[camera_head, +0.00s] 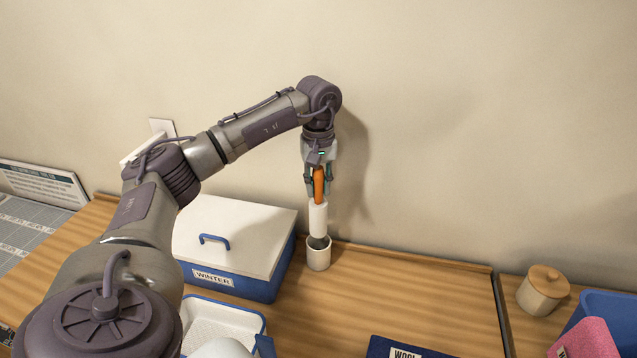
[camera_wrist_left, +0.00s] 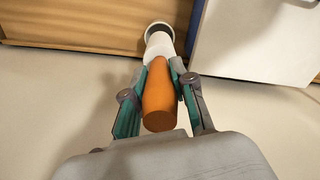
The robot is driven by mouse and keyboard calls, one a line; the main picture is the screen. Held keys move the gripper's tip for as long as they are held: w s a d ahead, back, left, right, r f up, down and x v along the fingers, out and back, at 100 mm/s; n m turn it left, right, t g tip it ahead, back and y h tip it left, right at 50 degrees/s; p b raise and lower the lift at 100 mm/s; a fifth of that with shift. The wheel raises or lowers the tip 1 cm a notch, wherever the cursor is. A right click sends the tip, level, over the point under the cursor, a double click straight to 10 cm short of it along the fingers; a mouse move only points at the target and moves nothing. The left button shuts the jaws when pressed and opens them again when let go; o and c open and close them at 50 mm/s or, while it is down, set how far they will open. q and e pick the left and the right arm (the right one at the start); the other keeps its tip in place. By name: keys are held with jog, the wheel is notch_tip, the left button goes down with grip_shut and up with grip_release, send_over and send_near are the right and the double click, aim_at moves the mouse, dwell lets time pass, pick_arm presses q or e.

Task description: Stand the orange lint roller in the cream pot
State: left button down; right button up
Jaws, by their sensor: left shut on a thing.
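The lint roller has an orange handle (camera_head: 318,185) and a white roll (camera_head: 318,218). My left gripper (camera_head: 318,188) is shut on the orange handle and holds the roller upright, white roll down. The cream pot (camera_head: 318,256) stands on the wooden counter directly below, near the wall. The roll's lower end is at the pot's dark opening; I cannot tell whether it is inside the rim. In the left wrist view the orange handle (camera_wrist_left: 160,98) sits between the fingers, and the pot (camera_wrist_left: 158,27) shows beyond the white roll (camera_wrist_left: 158,46). My right gripper is not in view.
A blue box with a white lid (camera_head: 235,235), labelled WINTER, stands close left of the pot. A white-lined blue tray (camera_head: 222,317) is in front. A wooden-lidded jar (camera_head: 543,290) and blue and pink bins are at right. The counter right of the pot is clear.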

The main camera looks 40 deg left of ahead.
aim_at(319, 171)
pick_arm(q)
jog(key=shift+f+b, duration=0.5)
jog(key=shift+f, duration=0.4)
jog(key=shift+f+b, duration=1.45)
jog(key=shift+f, duration=0.9)
jog(key=shift+f+b, duration=0.55)
jog(key=shift+f, duration=0.35)
jog(key=c, duration=0.9)
grip_release()
jog(key=shift+o, duration=0.2)
jog(key=shift+r, duration=0.1)
notch_tip(319, 171, up, 12)
jog(key=shift+f, duration=0.1)
